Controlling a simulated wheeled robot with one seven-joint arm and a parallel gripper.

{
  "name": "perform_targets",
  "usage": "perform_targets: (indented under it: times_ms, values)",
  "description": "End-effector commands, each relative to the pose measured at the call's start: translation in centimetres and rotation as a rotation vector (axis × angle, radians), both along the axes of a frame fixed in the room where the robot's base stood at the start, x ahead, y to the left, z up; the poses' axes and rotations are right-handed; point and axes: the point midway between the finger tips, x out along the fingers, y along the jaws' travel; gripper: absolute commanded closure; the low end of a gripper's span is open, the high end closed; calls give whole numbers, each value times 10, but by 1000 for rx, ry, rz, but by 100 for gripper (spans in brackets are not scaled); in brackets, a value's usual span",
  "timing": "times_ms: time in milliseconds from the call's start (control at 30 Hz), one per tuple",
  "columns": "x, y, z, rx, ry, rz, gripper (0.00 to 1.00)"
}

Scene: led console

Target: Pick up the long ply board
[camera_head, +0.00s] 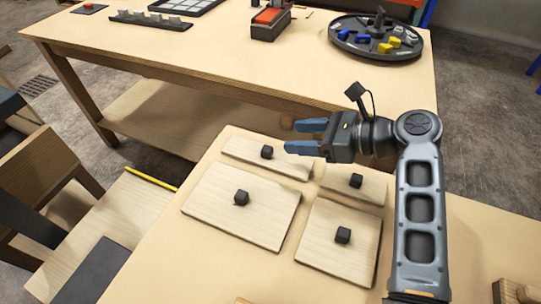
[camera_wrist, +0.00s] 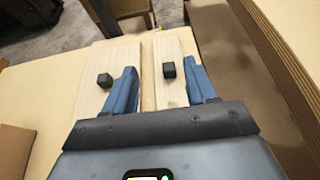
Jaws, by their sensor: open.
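Four pale ply boards, each with a black cube knob, lie flat on the near table. The longest narrow one, which I take as the long ply board (camera_head: 240,150), is at the back left. It shows in the wrist view (camera_wrist: 172,95) as the right-hand strip, its knob (camera_wrist: 168,70) upright. My gripper (camera_head: 296,136) has blue fingers, open and empty, pointing left. It appears above the right end of this board, the knob lying beyond the fingertips. In the wrist view, my gripper (camera_wrist: 162,76) has the knob framed between its fingers. The exact height above the board is unclear.
A broad board (camera_head: 225,222) lies in front, with two smaller boards (camera_head: 342,258) (camera_head: 370,190) to the right. A larger wooden table (camera_head: 200,60) stands behind, bearing a round black tray (camera_head: 350,40) and a red-topped box (camera_head: 268,25). The near table's left part is clear.

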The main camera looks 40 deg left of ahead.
Motion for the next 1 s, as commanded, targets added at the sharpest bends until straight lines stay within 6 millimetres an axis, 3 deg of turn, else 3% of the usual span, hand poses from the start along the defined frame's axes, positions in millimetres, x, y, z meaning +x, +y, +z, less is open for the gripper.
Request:
perform_targets:
  times_ms: [33,233,500,833,1000]
  values:
    - [0,0,-13,0,0,0,44]
    - [0,0,-37,0,0,0,44]
    - [-1,3,-54,0,0,1,44]
    - [-7,33,-65,0,1,2,44]
    - [-9,57,-72,-1,1,2,44]
